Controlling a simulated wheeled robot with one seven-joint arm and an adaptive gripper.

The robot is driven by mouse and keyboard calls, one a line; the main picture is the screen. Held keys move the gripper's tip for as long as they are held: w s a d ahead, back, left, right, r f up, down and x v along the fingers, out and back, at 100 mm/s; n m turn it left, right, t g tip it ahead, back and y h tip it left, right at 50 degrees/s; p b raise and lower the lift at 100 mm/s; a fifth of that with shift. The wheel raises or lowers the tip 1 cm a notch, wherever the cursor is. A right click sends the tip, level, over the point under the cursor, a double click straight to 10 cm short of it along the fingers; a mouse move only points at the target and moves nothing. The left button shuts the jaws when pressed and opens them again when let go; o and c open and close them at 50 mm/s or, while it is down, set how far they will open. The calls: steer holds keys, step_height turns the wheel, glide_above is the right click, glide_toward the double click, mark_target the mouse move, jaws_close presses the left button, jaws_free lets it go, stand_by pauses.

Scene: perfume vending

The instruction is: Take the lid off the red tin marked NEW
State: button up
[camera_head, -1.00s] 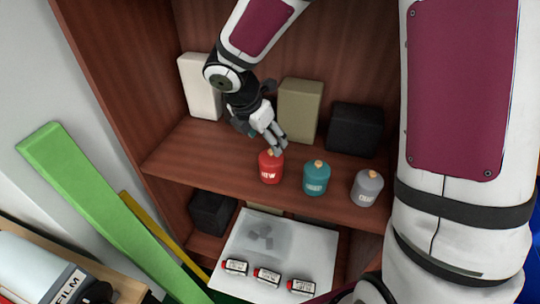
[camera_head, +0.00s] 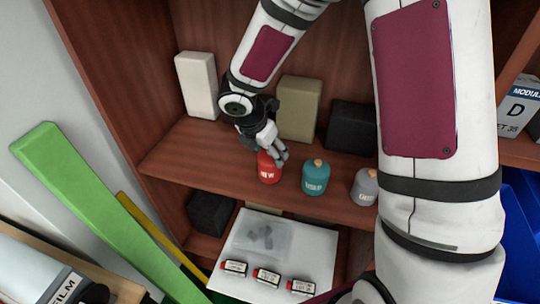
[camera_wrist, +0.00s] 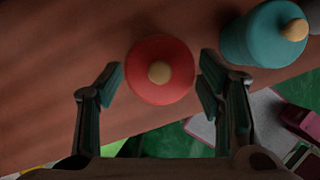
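The red tin (camera_head: 268,172) stands upright on the wooden shelf, with white lettering on its front. In the wrist view its round red lid (camera_wrist: 160,52) shows from above with a tan knob (camera_wrist: 160,72) at the centre. My gripper (camera_head: 274,154) is at the top of the red tin in the head view and hides its knob there. In the wrist view the gripper (camera_wrist: 162,88) is open, with one finger on each side of the tin and gaps between the fingers and the lid.
A teal tin (camera_head: 316,178) stands close to the right of the red one, and a grey tin (camera_head: 365,187) farther right. Boxes, white (camera_head: 197,85), olive (camera_head: 298,108) and black (camera_head: 351,128), stand behind. A white board (camera_head: 318,245) with small labelled items lies below.

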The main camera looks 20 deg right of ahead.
steer(key=c, duration=0.6)
